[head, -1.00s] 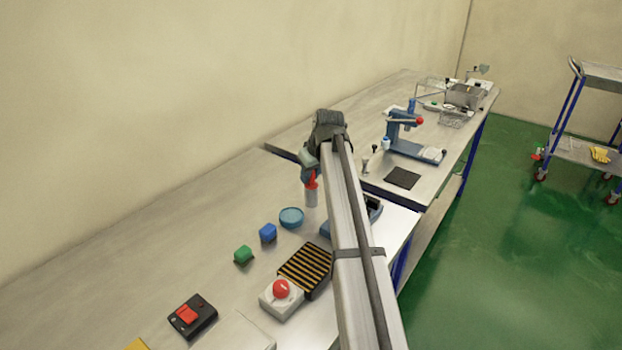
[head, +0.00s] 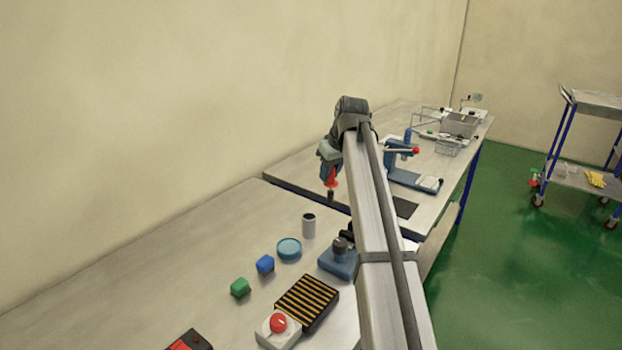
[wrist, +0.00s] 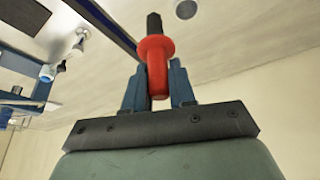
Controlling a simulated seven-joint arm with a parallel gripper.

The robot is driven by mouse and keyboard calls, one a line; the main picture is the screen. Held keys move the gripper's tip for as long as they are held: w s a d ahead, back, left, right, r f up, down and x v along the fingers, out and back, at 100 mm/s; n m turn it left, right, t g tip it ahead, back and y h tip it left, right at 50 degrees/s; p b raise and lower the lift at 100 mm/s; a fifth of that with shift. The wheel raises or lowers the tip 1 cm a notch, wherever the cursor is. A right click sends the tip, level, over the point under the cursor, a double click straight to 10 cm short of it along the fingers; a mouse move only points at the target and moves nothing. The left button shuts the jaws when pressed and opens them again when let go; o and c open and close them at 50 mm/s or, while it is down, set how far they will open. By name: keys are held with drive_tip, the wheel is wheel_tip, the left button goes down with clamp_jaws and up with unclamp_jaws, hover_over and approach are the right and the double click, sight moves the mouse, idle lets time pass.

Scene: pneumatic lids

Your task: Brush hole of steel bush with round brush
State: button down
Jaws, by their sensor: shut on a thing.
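The steel bush (head: 309,226) is a grey cylinder standing upright on the near bench, its dark hole facing up. In the wrist view the bush (wrist: 186,9) shows at the top edge, end on. The round brush has a red flanged handle (wrist: 155,65) and a dark bristle end; it also shows in the head view (head: 331,180). My gripper (wrist: 158,82) is shut on the red handle between its two blue fingers. In the head view my gripper (head: 329,165) holds the brush above and right of the bush, bristle end down, clear of it.
A black-and-yellow striped block (head: 307,302) and a red button box (head: 279,330) lie nearer. A blue press (head: 409,170) stands on the far bench.

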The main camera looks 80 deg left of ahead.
drive_tip(key=w+d, duration=0.7)
drive_tip(key=shift+r+n, duration=0.4)
drive_tip(key=shift+r, duration=0.05)
drive_tip(key=shift+f, duration=0.1)
drive_tip(key=shift+s+a+f, duration=0.1)
drive_tip(key=shift+f, duration=2.5)
drive_tip(key=shift+f, duration=0.15)
drive_tip(key=shift+f, duration=0.45)
drive_tip(key=shift+f, duration=0.1)
drive_tip(key=shift+f, duration=0.9)
